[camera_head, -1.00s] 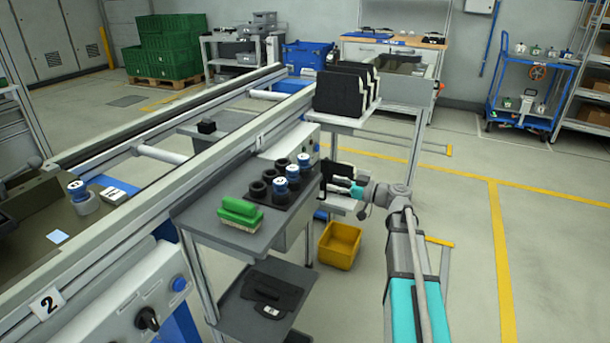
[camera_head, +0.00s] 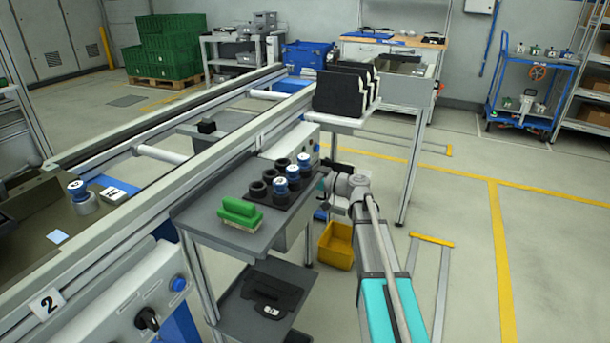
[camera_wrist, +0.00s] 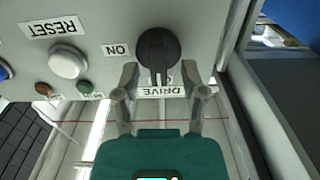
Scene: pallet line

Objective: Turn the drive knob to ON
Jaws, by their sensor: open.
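The black drive knob (camera_wrist: 157,48) is on a pale control panel at the top middle of the wrist view. Its ridge runs roughly up and down the picture, its lower end at a partly hidden label above the upside-down DRIVE label (camera_wrist: 161,91). The ON label (camera_wrist: 116,50) is left of the knob. My gripper (camera_wrist: 160,76) is open, its two fingers on either side of the knob's lower end. I cannot tell whether they touch it.
A white RESET button (camera_wrist: 68,62) and smaller buttons sit left of the knob. A grey post is close on the right. In the head view, a grey shelf (camera_head: 200,218) holds a green brush (camera_head: 241,212) and bottles. A yellow bin (camera_head: 336,245) is below my arm.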

